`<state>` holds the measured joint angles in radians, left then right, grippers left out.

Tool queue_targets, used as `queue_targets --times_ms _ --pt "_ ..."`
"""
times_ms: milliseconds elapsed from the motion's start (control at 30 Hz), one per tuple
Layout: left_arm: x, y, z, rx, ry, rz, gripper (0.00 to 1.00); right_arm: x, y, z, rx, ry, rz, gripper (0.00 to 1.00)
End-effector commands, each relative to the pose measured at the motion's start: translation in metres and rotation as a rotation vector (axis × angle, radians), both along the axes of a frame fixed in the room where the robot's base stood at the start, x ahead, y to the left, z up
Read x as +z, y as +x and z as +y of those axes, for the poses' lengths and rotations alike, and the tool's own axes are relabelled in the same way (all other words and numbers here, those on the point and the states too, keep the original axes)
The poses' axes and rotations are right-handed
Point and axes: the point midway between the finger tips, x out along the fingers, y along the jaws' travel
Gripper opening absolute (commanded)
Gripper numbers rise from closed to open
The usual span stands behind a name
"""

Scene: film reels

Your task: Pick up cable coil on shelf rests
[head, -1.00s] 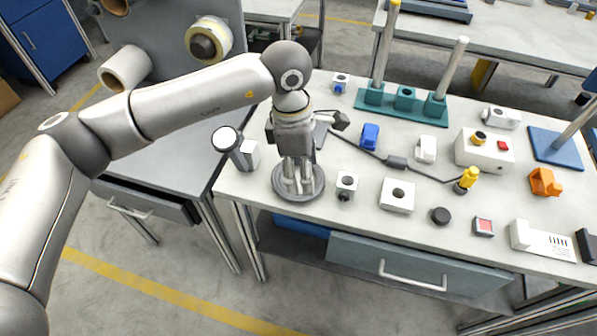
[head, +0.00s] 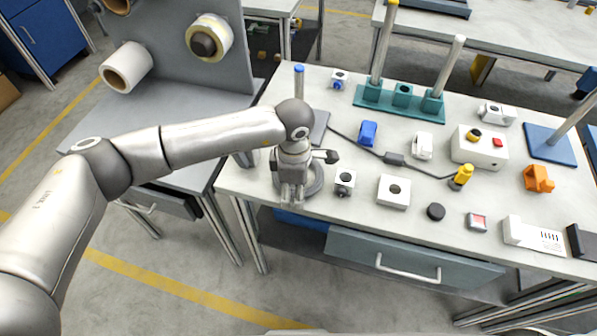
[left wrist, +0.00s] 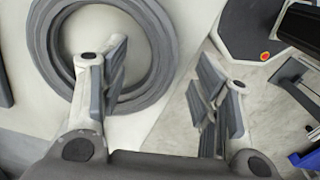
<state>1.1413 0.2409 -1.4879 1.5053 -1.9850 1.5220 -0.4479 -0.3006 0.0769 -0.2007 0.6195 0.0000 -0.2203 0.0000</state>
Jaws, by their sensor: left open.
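The cable coil is a dark grey ring (head: 317,184) lying flat on the front left of the white-topped bench. It fills the upper left of the left wrist view (left wrist: 165,52). My left gripper (head: 291,200) points down at the coil's front side, with its fingers apart and nothing held. In the left wrist view the gripper (left wrist: 160,70) has one finger over the coil's lower band and the other to the right, outside the ring. I cannot tell whether a finger touches the coil. The arm and gripper hide the coil's back and left. My right gripper is not in view.
A white block with a dark knob (head: 344,183) stands close right of the coil. A square white block (head: 394,192) and a black disc (head: 436,212) lie farther right. A blue-topped post (head: 299,78) rises behind. The bench's front edge is close to the coil.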

Motion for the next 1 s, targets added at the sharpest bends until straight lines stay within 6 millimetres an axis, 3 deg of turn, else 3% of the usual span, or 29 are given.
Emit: queue_targets --times_ms 233,600,1000 --pt "-0.0023 0.0002 -0.0003 0.000 -0.001 -0.001 0.57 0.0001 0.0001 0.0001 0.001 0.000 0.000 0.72" --pt "-0.0020 0.0002 -0.0001 0.000 -0.001 -0.001 0.10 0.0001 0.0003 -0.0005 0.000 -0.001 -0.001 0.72" --pt "0.0053 0.0014 -0.0004 0.001 -0.002 -0.003 0.08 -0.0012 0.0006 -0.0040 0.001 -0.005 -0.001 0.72"
